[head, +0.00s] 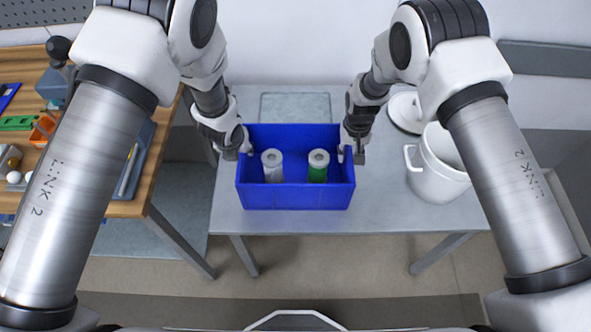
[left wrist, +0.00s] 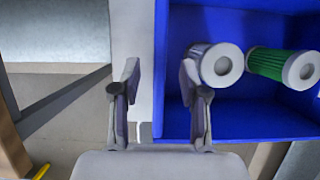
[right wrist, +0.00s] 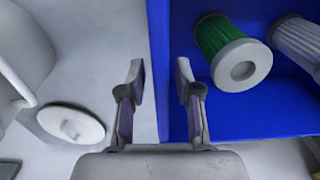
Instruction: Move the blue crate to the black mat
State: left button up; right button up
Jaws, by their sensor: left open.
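The blue crate (head: 295,197) stands on the grey table. It holds a white filter-like cylinder (head: 272,167) and a green one with a white cap (head: 318,166). My left gripper (head: 241,153) is at the crate's left wall. In the left wrist view its open fingers (left wrist: 160,78) straddle that wall (left wrist: 160,60). My right gripper (head: 351,152) is at the right wall. In the right wrist view its fingers (right wrist: 158,82) are apart, one on each side of the wall (right wrist: 159,40). No black mat shows clearly.
A white pot (head: 437,170) and its round lid (head: 406,112) are on the grey table (head: 400,215), right of the crate. A grey panel (head: 295,101) lies behind the crate. A wooden bench (head: 130,207) with tools and parts stands at the left, across a gap.

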pick_arm(q)
jog(key=shift+x, duration=1.45)
pick_arm(e)
jog(key=shift+s+f, duration=0.1)
jog(key=shift+f, duration=1.4)
pick_arm(q)
jog(key=shift+s, duration=0.1)
grip_shut()
pick_arm(e)
grip_shut()
